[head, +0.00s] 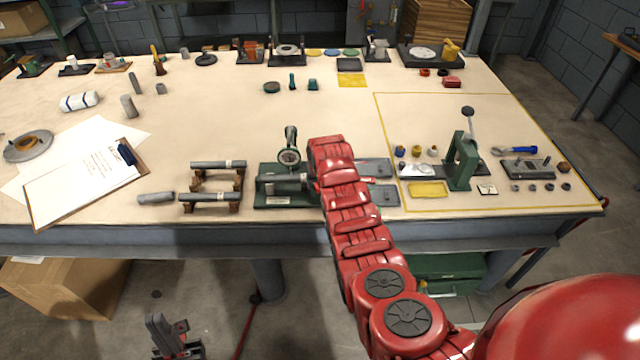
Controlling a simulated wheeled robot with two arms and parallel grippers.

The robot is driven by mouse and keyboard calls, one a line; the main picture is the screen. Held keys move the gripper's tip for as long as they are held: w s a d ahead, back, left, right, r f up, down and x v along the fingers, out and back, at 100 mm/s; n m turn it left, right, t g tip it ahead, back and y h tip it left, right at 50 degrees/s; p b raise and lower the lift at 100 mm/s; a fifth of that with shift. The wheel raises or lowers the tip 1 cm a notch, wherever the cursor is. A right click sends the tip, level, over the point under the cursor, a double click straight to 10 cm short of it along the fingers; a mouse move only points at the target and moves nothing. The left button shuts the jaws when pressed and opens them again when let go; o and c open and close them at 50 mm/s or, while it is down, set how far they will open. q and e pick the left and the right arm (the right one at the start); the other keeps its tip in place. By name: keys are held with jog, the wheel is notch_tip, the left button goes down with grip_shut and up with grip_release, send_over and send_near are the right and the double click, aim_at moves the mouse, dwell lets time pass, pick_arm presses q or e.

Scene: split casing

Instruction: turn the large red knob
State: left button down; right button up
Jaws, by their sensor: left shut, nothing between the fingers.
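I cannot make out a large red knob for certain. A green-based fixture (272,197) with a round dial gauge (289,157) and a grey cylinder stands at the table's front middle. My right arm reaches over its right side and covers part of it. Small red bits show at both edges of the arm there, but I cannot tell what they belong to. My right gripper is hidden behind its own arm. My left gripper (172,337) is low at the bottom left, in front of the table and well away from the fixture. It is shut and empty.
Left of the fixture, bars lie on wooden V-blocks (210,203). A clipboard (85,180) lies farther left. On the right, a yellow outline holds a green lever press (462,160) and small parts. The table's middle is mostly clear.

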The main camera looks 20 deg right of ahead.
dwell(0.3)
jog(key=shift+v, duration=0.9)
jog(key=p+v, duration=0.1)
jog(key=v, duration=1.4)
jog(key=shift+r, duration=0.35)
